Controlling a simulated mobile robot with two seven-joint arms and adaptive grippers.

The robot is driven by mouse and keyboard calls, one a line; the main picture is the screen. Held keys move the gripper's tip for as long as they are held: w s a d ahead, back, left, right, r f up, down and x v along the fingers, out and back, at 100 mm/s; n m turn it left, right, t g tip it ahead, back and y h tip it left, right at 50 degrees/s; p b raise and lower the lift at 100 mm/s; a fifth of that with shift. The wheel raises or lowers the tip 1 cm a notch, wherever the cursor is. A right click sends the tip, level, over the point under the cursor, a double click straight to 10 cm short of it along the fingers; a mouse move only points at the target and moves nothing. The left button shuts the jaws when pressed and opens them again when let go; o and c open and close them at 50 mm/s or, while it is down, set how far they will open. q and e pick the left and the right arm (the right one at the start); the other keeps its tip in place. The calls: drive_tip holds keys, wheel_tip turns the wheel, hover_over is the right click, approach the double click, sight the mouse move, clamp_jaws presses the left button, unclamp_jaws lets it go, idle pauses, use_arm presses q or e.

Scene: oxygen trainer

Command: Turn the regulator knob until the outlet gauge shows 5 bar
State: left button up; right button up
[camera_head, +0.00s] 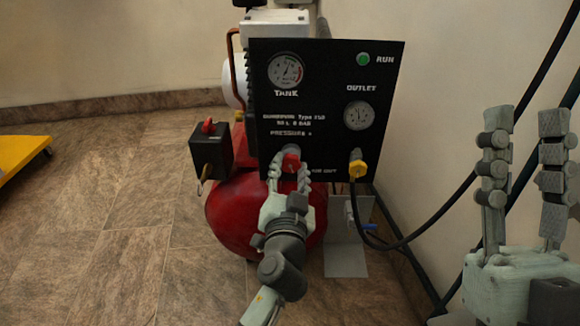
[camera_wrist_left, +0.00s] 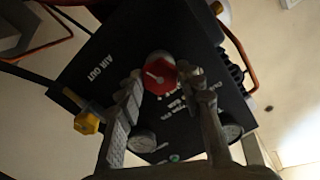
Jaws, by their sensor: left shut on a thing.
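The red regulator knob (camera_head: 291,160) sits low on the black panel (camera_head: 325,95). My left gripper (camera_head: 287,158) is at the panel with its fingers on either side of the knob, shut on it. In the left wrist view the red knob (camera_wrist_left: 159,74) with a pale pointer line shows between the fingertips (camera_wrist_left: 163,85). The outlet gauge (camera_head: 359,115) is at the panel's right; its needle is too small to read. The tank gauge (camera_head: 286,70) is at the upper left. My right gripper (camera_head: 522,130) is open and empty at the right, apart from the panel.
A red tank (camera_head: 235,212) stands behind and below the panel. A yellow fitting (camera_head: 357,168) carries a black hose (camera_head: 420,231) running right. A black box with a red switch (camera_head: 210,148) is at the left. The green RUN lamp (camera_head: 363,60) is at the panel's top.

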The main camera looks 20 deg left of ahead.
use_arm(q)
drive_tip(key=shift+r+m, duration=0.15)
drive_tip(key=shift+m, duration=0.55)
use_arm(e)
drive_tip(key=shift+w+a+f+g, duration=0.2)
drive_tip(key=shift+w+g, duration=0.1)
drive_tip(key=shift+w, duration=0.15)
use_arm(q)
drive_tip(key=o, duration=1.2)
drive_tip(key=shift+c, duration=0.2)
use_arm(e)
drive_tip(key=shift+f, duration=0.1)
